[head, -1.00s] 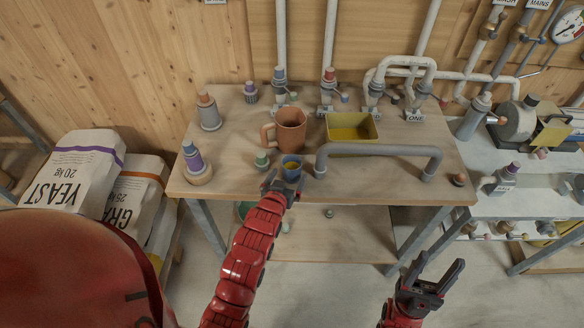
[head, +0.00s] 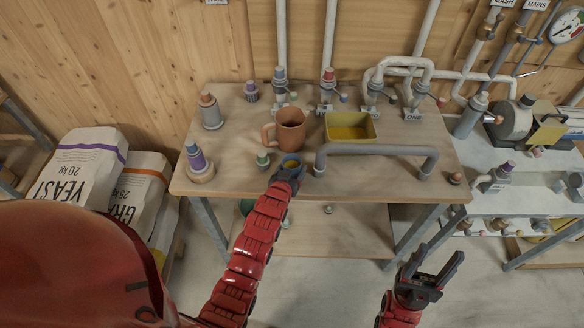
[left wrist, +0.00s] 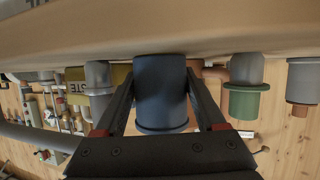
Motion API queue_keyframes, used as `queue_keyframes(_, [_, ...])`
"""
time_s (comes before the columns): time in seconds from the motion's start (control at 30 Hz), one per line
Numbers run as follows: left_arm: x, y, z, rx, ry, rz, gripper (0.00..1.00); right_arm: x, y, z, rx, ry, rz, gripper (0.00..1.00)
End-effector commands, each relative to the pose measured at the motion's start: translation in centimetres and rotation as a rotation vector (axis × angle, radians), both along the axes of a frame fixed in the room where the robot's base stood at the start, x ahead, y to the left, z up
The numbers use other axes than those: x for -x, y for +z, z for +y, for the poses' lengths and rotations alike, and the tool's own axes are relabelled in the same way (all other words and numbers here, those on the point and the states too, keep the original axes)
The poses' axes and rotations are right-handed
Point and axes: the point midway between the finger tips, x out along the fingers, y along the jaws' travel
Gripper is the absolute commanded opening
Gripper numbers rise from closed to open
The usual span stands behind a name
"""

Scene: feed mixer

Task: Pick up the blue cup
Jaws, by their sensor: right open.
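The small blue cup (head: 291,163) stands on the wooden table near its front edge, with something yellow inside. My left gripper (head: 287,174) is at the cup's near side. In the left wrist view the blue cup (left wrist: 160,95) sits between the two fingers of my left gripper (left wrist: 160,85), with the fingers along both its sides. I cannot tell whether they press on it. My right gripper (head: 437,270) is open and empty, low at the right, in front of the table and away from the cup.
A brown mug (head: 290,130) stands just behind the cup. A yellow bin (head: 350,127) is behind that pipe.

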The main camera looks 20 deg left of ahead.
Motion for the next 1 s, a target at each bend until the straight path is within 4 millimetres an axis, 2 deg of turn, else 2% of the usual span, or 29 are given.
queue_keyframes(0.03, [0.0, 0.0, 0.0, 0.000, 0.000, 0.000, 0.59, 0.0, 0.0, 0.0, 0.000, 0.000, 0.000, 0.56])
queue_keyframes(0.3, [0.0, 0.0, 0.0, 0.000, 0.000, 0.001, 0.10, 0.0, 0.0, 0.0, 0.000, 0.000, 0.000, 0.56])
queue_keyframes(0.73, [0.0, 0.5, 0.0, 0.001, 0.000, -0.002, 0.10, 0.0, -0.6, 0.0, 0.000, 0.000, 0.000, 0.56])
queue_keyframes(0.87, [0.0, 1.4, 0.0, 0.001, 0.001, -0.003, 0.10, 0.0, -1.4, 0.0, 0.000, 0.000, 0.000, 0.56])
queue_keyframes(1.0, [0.2, 3.4, -0.1, 0.000, 0.001, -0.009, 0.10, 0.0, -2.9, 0.0, 0.000, 0.000, 0.000, 0.56])
